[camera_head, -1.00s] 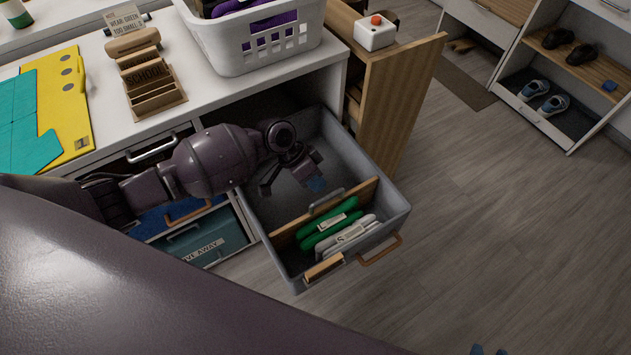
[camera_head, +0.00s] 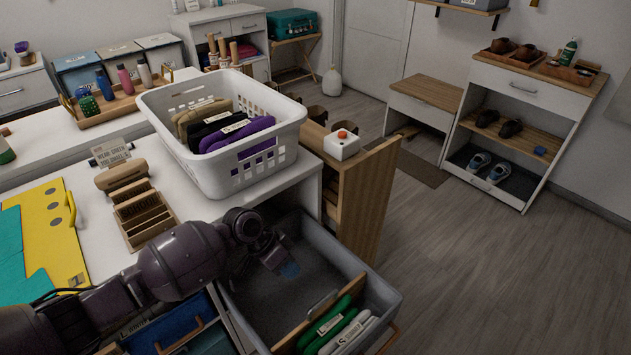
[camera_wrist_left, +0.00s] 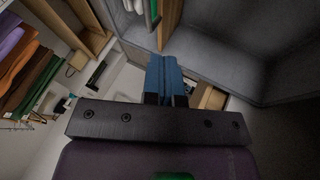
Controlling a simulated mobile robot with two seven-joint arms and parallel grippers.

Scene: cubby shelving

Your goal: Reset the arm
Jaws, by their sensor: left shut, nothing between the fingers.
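My left arm reaches in from the left in the head view. My left gripper (camera_head: 288,270) hangs over the open grey drawer (camera_head: 388,305), above its empty back section. The blue fingertips are together with nothing between them, and they show in the left wrist view too (camera_wrist_left: 164,78). In the drawer's front section, behind a wooden divider (camera_head: 306,322), are a green rolled item (camera_head: 330,325) and a pale one (camera_head: 352,334). My right gripper is in neither current view.
A white basket (camera_head: 215,175) with folded cloths stands on the white counter left of the drawer. A tall wooden pull-out (camera_head: 368,195) with a red-buttoned white box (camera_head: 342,145) stands beyond the drawer. The floor (camera_head: 480,270) to the right is clear.

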